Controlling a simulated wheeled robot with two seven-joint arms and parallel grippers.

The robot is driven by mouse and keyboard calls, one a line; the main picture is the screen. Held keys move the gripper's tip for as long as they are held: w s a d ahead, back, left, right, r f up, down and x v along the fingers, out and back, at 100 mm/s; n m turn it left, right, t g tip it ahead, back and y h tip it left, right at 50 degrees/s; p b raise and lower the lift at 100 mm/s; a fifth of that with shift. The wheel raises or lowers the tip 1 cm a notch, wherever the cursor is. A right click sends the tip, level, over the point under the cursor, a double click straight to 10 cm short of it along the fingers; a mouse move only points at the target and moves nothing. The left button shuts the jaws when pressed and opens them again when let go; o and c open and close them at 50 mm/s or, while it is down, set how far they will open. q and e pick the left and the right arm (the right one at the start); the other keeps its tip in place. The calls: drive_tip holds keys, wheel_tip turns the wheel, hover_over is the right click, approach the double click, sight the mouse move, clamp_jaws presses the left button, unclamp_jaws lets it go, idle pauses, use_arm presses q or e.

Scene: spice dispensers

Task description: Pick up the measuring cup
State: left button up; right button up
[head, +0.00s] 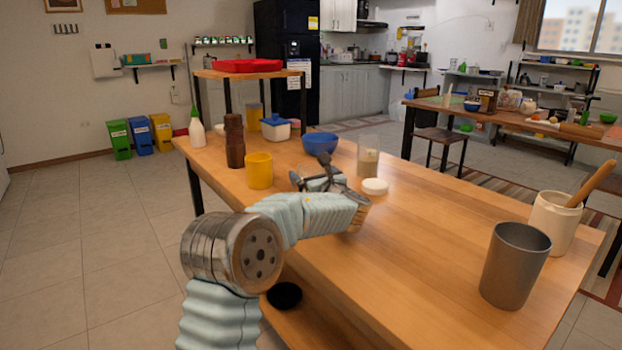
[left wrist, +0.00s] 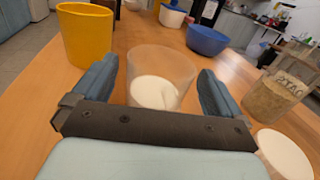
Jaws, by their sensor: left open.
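A clear cup (left wrist: 160,82) with white contents, which looks like the measuring cup, stands upright on the table in the left wrist view. My left gripper (left wrist: 158,88) is open, with one finger on each side of the cup. I cannot tell whether the fingers touch it. In the head view my left gripper (head: 312,176) reaches over the table, and the cup is mostly hidden by the gripper and arm. My right gripper is in neither view.
A yellow cup (head: 259,171) stands left of the gripper, with a brown grinder (head: 235,142) beyond. A blue bowl (head: 320,144), an oats jar (head: 368,160) and a white lid (head: 375,187) lie behind and right. A grey cup (head: 515,266) stands front right. The table's middle right is clear.

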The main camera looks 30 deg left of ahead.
use_arm(q)
drive_tip(key=c, duration=1.1)
drive_tip(key=shift+c, duration=0.3)
drive_tip(key=shift+r, duration=0.2)
